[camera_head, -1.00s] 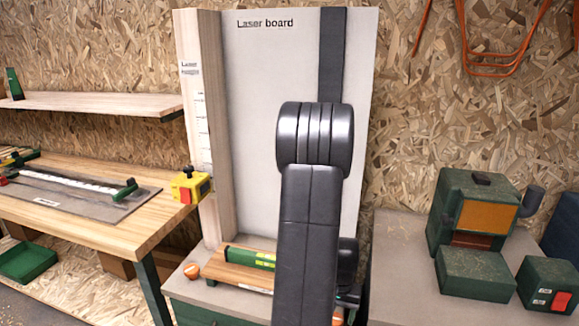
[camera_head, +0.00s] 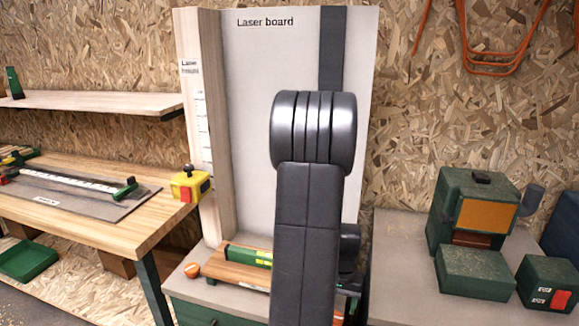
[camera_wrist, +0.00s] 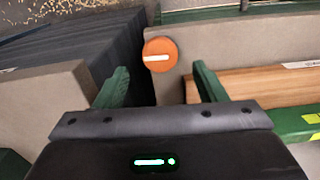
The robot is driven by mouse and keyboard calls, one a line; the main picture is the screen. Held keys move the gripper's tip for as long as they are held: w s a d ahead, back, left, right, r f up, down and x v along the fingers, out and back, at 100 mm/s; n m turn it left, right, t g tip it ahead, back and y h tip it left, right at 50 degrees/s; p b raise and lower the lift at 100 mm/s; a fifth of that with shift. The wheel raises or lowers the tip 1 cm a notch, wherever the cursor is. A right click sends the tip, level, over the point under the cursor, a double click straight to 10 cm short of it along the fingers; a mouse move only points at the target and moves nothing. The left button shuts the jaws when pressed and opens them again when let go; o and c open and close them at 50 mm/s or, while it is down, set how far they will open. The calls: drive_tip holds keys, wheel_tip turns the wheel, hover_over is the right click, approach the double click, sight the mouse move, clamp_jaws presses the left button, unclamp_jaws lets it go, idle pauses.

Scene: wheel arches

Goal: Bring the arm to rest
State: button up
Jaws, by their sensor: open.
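My arm stands upright in the middle of the head view, in front of the laser board (camera_head: 265,120), and covers part of it. An orange round knob (camera_wrist: 160,54) with a white bar shows beyond the fingertips, on the edge of a grey worktop (camera_wrist: 225,50).
A yellow laser box (camera_head: 190,184) sits on the wooden scale post. A green level (camera_head: 249,257) lies on a wooden block below the board. A wooden bench (camera_head: 110,232) stands left. A green machine (camera_head: 470,215) and a switch box (camera_head: 546,284) stand right.

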wheel_tip(320, 180, up, 10)
wheel_tip(320, 180, down, 15)
drive_tip(key=shift+r, duration=0.1)
drive_tip(key=shift+r+n+p, duration=0.2)
drive_tip(key=shift+n+p, duration=0.25)
drive_tip(key=shift+n, duration=0.45)
drive_tip(key=n+p, duration=0.3)
drive_tip(key=n, duration=0.3)
drive_tip(key=shift+w+r, duration=0.1)
drive_tip(key=shift+r, duration=3.8)
